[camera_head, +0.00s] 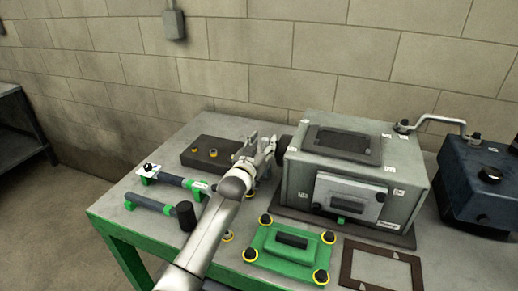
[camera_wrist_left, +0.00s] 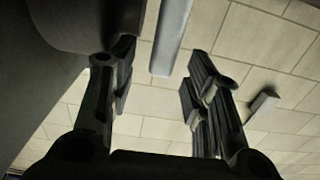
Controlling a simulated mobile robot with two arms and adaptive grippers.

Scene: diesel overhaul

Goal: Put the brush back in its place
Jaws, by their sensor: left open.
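Two tools lie side by side at the left end of the table (camera_head: 228,125). One is a long grey tool (camera_head: 170,179) with green parts and a white and black end piece. The other is a mallet- or brush-like tool (camera_head: 150,204) with a grey handle, green end and dark cylindrical head (camera_head: 186,216). I cannot tell which, if either, is the brush. My left gripper (camera_head: 264,143) is open above the table, just left of the grey engine housing. Its fingers show empty in the left wrist view (camera_wrist_left: 160,88), against the wall. My right gripper is out of view.
The grey housing (camera_head: 301,187) stands behind a green plate (camera_head: 263,259) with yellow-ringed corners and a brown gasket frame (camera_head: 346,264). A dark block (camera_head: 200,158) with yellow-ringed holes lies behind my left arm. A blue crank-handled unit (camera_head: 462,190) stands right.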

